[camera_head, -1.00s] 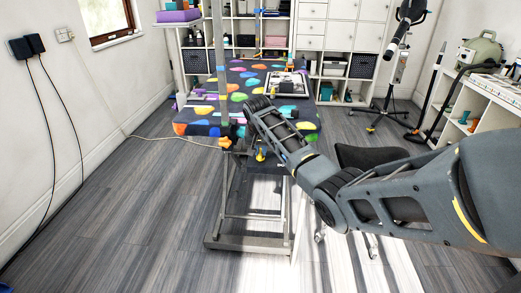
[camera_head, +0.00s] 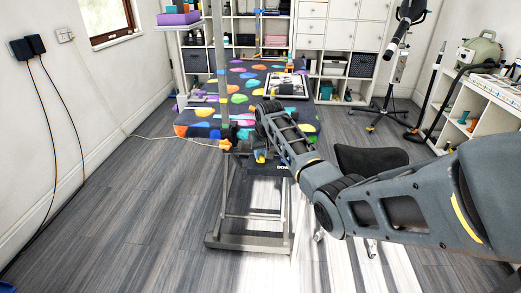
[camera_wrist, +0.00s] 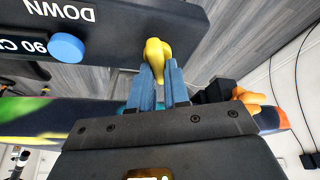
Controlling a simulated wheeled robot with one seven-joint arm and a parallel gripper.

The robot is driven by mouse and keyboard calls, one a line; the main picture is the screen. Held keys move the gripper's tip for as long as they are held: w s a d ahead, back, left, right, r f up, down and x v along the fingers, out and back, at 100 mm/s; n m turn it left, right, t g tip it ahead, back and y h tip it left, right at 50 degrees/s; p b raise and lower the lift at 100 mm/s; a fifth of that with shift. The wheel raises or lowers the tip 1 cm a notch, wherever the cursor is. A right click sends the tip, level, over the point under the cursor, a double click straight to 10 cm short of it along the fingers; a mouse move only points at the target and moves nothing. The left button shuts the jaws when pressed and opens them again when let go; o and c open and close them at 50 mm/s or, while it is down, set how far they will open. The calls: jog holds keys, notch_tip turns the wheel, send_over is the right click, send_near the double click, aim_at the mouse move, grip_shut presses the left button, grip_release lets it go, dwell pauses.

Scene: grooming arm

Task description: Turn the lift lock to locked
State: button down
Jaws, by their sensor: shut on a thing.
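The lift lock appears to be the yellow lever (camera_wrist: 155,50) by the edge of a dark panel (camera_wrist: 120,22) marked "DOWN", seen upside down in the wrist view. My gripper (camera_wrist: 161,78) has its blue fingers closed around the lever's lower part. The lever's upper end sticks out past the fingertips. In the head view, a small yellow part (camera_head: 261,157) shows below the front edge of the grooming table (camera_head: 200,131). My arm partly covers that area. I cannot read the lock's position.
A round blue button (camera_wrist: 66,47) sits on the panel near a "90" label. An orange part (camera_wrist: 247,97) is right of the fingers. A grey upright post (camera_head: 220,60) stands left of my arm. Open floor (camera_head: 120,210) lies left of the table.

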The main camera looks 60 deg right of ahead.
jog(key=n+y, duration=0.1)
jog(key=n, duration=0.2)
jog(key=shift+n+t, duration=0.4)
jog(key=n+y, duration=0.1)
jog(key=n, duration=0.1)
jog(key=shift+f+n+b, duration=0.1)
jog(key=shift+n+b, duration=0.25)
jog(key=shift+n, duration=0.05)
jog(key=n+y+b, duration=0.1)
jog(key=n+b, duration=0.1)
jog(key=n, duration=0.1)
jog(key=shift+y, duration=0.3)
jog(key=shift+n+y+b, duration=0.6)
jog(key=shift+n+b, duration=0.25)
jog(key=shift+n, duration=0.85)
jog(key=c, duration=1.1)
grip_release()
jog(key=v, duration=0.8)
jog(key=shift+b, duration=0.3)
